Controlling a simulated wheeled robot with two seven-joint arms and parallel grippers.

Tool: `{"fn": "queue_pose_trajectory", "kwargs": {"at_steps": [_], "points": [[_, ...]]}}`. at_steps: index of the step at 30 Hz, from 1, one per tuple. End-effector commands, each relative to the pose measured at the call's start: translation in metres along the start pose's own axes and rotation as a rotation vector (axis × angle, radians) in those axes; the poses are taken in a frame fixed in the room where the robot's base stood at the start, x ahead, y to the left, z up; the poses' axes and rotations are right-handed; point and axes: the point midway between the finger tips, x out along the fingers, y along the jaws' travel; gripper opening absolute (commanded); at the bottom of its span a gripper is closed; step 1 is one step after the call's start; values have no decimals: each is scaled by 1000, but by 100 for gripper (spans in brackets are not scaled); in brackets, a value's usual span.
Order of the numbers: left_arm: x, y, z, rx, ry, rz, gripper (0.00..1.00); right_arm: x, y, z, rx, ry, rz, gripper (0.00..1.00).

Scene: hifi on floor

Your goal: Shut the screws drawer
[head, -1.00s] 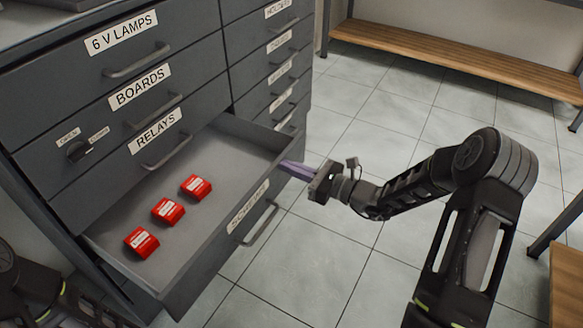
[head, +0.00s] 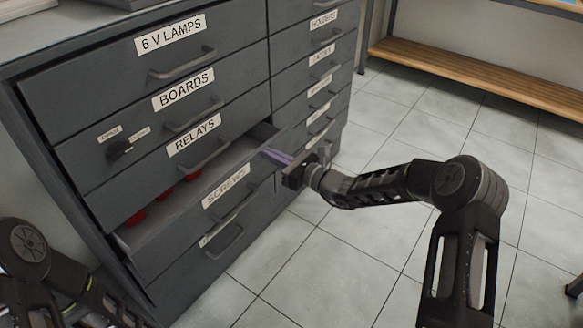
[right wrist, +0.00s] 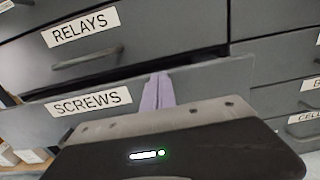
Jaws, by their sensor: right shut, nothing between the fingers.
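The screws drawer (head: 228,190) is a grey drawer below the relays drawer (head: 196,143), and it stands part way out of the cabinet. Red boxes (head: 166,192) inside it are mostly hidden under the drawer above. My right gripper (head: 272,155) is shut and empty, with its purple fingers at the top right part of the drawer front. In the right wrist view the drawer front (right wrist: 200,82) shows behind the fingers (right wrist: 157,92), which look to be against it. My left arm shows at the lower left of the head view; its gripper is out of view.
The cabinet (head: 60,110) has a knob (head: 119,148) at its left and a right column of labelled drawers (head: 318,85). A wooden shelf (head: 470,75) stands at the back right. The tiled floor (head: 340,250) right of the cabinet is clear.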

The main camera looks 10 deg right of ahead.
Motion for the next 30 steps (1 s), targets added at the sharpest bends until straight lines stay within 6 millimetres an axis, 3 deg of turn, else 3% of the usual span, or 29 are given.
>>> {"fn": "queue_pose_trajectory", "kwargs": {"at_steps": [3, 10, 30], "points": [[7, -2, -1, 0, 3, 0, 71, 23, 1, -2, -1, -2, 1, 0], [11, -3, -1, 0, 6, 0, 71, 44, 0, -1, 0, 0, 0, 0], [8, -2, -1, 0, 5, 0, 71, 43, -3, 0, -1, 1, 1, 0]]}}
